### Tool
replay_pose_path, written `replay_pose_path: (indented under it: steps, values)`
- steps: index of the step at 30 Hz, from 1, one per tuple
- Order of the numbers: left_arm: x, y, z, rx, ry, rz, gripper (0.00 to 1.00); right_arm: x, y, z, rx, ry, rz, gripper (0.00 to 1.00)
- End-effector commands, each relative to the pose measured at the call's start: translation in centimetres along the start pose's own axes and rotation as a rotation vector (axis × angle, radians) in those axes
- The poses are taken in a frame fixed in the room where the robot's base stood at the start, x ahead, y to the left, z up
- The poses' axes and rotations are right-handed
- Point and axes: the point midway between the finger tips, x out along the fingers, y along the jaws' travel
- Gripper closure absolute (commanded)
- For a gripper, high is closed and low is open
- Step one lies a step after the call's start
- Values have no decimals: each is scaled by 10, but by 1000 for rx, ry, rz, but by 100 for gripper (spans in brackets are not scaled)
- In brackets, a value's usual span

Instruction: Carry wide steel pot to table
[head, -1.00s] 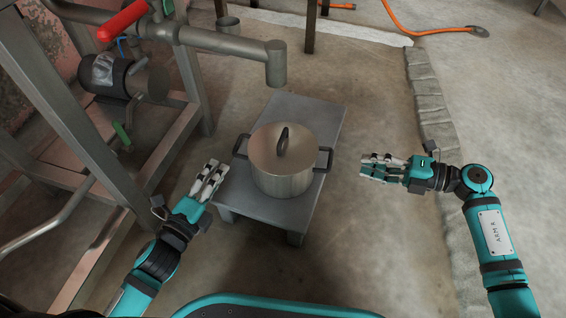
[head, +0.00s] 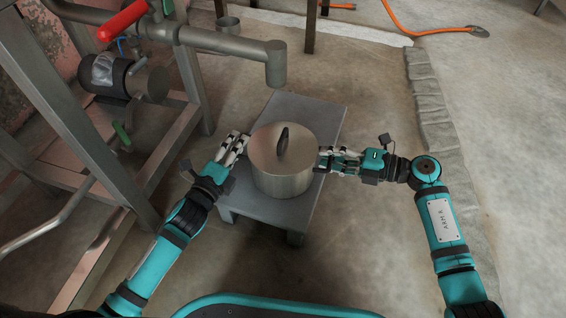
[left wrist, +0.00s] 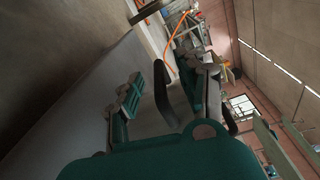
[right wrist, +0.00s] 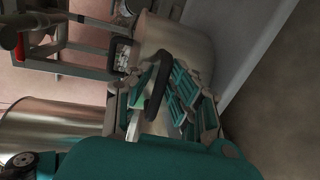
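The wide steel pot (head: 283,172) stands upright with its lid on, on a low grey metal table (head: 312,115). My left gripper (head: 235,146) is at the pot's left handle, which it mostly hides in the head view. In the left wrist view the dark handle (left wrist: 165,97) lies between the spread fingers, with gaps beside it. My right gripper (head: 326,160) is at the right handle. In the right wrist view that handle (right wrist: 158,85) lies between fingers that still look apart. Neither gripper is visibly clamped on its handle.
A steel frame (head: 100,160) with a pump motor (head: 108,75) stands on the left. A pipe with a downward spout (head: 276,65) hangs just behind the pot. A stone curb (head: 428,95) runs along the right. The floor (head: 370,110) between table and curb is clear.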

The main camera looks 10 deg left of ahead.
Motion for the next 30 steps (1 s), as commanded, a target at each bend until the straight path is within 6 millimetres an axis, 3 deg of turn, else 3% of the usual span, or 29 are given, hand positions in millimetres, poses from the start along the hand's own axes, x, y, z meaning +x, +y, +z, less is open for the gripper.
replay_pose_path:
  steps: [1, 4, 9, 20, 30]
  values:
    - [0, 0, 0, 0, 0, 0, 68, 0, 0, 0, 0, 0, 0, 89]
    - [0, 0, 0, 0, 0, 0, 82, 0, 0, 0, 0, 0, 0, 100]
    - [0, 0, 0, 0, 0, 0, 100, 0, 1, 0, -1, 0, 2, 100]
    - [0, 0, 0, 0, 0, 0, 100, -1, 3, 1, -4, -1, 5, 100]
    - [0, -12, 2, 1, 0, -6, 100, -2, 15, 2, -7, -1, 11, 100]
